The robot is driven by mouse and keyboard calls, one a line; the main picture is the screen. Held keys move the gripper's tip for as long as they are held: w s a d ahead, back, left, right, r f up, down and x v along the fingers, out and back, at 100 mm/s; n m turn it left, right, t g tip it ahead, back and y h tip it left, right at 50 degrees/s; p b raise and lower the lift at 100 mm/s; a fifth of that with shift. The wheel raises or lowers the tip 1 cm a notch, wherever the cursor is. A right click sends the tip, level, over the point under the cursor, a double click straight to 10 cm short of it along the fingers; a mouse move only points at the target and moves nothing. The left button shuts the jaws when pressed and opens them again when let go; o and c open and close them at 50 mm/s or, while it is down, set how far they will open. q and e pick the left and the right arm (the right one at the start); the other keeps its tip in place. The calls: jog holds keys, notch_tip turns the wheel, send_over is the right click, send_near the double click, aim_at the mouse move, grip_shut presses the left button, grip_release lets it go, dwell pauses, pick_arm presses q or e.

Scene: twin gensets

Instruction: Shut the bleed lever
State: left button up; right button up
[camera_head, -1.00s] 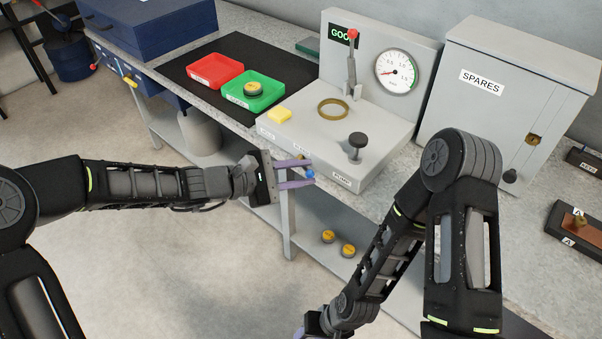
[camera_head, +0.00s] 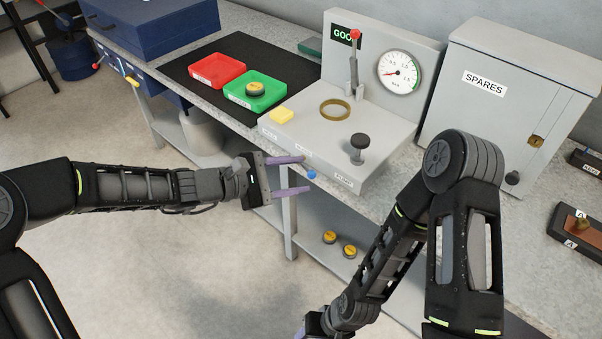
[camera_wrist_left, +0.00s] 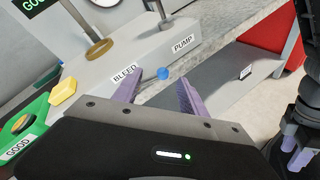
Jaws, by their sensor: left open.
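The bleed lever shows as a small blue knob (camera_head: 311,174) at the front edge of the grey test stand (camera_head: 372,182). In the left wrist view the blue knob (camera_wrist_left: 162,73) sits by the BLEED label (camera_wrist_left: 125,74). My left gripper (camera_head: 306,174) is open and empty, its purple fingers spread to either side of the knob's line. In the left wrist view the knob appears between and just beyond the fingertips, with no clear contact. The lever's stem is hard to make out. My right gripper (camera_wrist_left: 295,150) hangs low, with its jaw gap unclear.
On the stand are a black pump knob (camera_head: 359,142), a brass ring (camera_head: 335,109), a yellow block (camera_head: 281,116), a red-tipped lever (camera_head: 354,65) and a gauge (camera_head: 399,71). Red (camera_head: 217,70) and green (camera_head: 283,92) trays lie behind. Open floor is at left.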

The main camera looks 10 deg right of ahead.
pick_arm(q)
jog(key=v, duration=0.6)
jog(key=shift+f, duration=0.15)
jog(key=s+a+f+m+g+y+p, duration=0.1)
jog(key=s+a+f+m+y, duration=0.35)
jog(key=f, duration=0.65)
jog(key=s+a+f+m+g+y+p, duration=0.1)
jog(key=s+a+f+m+y+p, duration=0.15)
jog(key=s+a+f+y, duration=0.6)
jog(key=s+d+f+m+g+h+p, duration=0.1)
jog(key=s+d+f+m+h+p, duration=0.2)
jog(key=s+f+m, duration=0.2)
jog(key=s+f, duration=0.3)
jog(key=s, duration=0.2)
jog(key=shift+s+d+m+g+h, duration=0.35)
jog(key=shift+s+m+g+h, duration=0.05)
